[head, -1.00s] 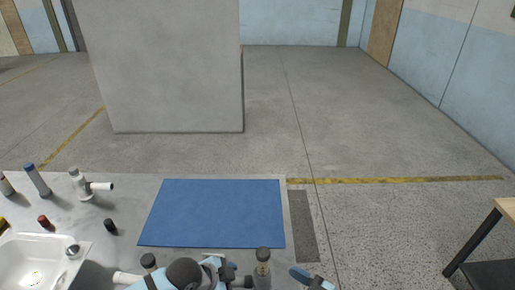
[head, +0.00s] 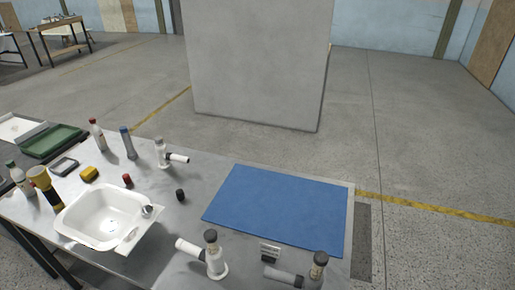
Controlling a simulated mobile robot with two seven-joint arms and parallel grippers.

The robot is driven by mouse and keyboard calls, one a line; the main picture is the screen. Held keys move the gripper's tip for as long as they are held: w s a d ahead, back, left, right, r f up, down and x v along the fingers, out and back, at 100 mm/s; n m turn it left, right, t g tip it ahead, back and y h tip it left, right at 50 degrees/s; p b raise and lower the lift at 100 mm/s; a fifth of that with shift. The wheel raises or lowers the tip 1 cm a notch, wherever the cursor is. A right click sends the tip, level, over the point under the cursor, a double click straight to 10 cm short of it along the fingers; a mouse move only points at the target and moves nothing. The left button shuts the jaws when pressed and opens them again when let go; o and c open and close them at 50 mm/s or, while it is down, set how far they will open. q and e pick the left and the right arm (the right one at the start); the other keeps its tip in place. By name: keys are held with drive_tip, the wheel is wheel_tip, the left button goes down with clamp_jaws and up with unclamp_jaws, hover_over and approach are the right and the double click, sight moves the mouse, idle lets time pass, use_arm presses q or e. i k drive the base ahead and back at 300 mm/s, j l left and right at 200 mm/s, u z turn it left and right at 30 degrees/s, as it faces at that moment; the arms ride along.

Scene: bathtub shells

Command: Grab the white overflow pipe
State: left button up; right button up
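A white pipe fitting (head: 215,262) with a dark cap and a white side tube stands at the table's front edge. A similar fitting (head: 313,272) with a greyer side tube stands to its right, close to the bottom edge of the picture. A smaller fitting (head: 161,153) with a grey cap and a white side tube stands at the back of the table. I cannot tell for certain which one is the overflow pipe. A white basin-shaped shell (head: 72,221) lies on the left half of the table. Neither gripper shows in the head view.
A blue mat (head: 278,208) covers the table's right part. A small grey block (head: 270,251) sits at its front edge. A large grey block (head: 255,65) stands on the floor behind.

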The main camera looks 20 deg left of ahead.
sight(217, 269)
drive_tip(key=u, duration=1)
